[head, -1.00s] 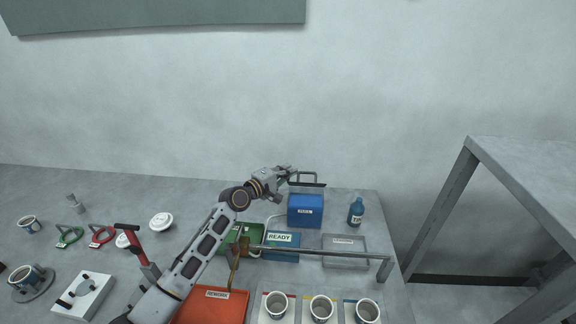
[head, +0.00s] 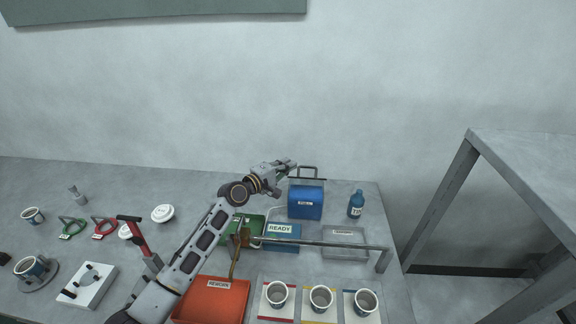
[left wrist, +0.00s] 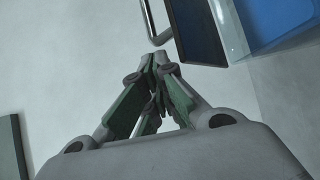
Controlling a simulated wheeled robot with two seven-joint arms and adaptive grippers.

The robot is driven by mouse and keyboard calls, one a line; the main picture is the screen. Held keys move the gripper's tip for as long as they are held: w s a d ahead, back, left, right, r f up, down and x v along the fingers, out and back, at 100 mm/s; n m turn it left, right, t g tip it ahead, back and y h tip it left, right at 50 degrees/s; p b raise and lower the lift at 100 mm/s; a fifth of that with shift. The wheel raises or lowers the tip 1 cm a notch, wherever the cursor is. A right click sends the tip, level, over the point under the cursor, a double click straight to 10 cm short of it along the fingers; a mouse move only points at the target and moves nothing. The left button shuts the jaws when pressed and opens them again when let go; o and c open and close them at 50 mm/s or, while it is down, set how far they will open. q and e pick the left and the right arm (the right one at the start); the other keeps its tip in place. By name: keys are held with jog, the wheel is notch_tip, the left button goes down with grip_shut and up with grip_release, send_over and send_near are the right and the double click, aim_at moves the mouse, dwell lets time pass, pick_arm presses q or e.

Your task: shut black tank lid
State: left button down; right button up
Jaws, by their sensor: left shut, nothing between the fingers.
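A blue tank (head: 305,204) with a small white label stands at the back of the table. Its dark lid (head: 308,179) is raised above it, seen nearly edge-on, with a grey bar handle on top. My left gripper (head: 292,165) is shut and empty, close to the left of the lid and handle. In the left wrist view the gripper's fingers (left wrist: 150,85) meet at the tips. The dark lid (left wrist: 196,32), the metal handle (left wrist: 153,22) and the blue tank (left wrist: 285,25) show beyond them, apart from the fingers. My right gripper is out of view.
A blue bottle (head: 355,204) stands right of the tank. A grey rail (head: 330,243) crosses in front of it, near the READY bin (head: 281,243) and a clear tray (head: 345,252). An orange REWORK bin (head: 212,302) and several cups are nearer. Bare wall rises behind.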

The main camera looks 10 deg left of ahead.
pick_arm(q)
jog(key=f+v, duration=0.1)
jog(key=v, duration=1)
jog(key=shift+s+r, duration=0.2)
jog(key=shift+r, duration=0.25)
jog(key=shift+a, duration=0.15)
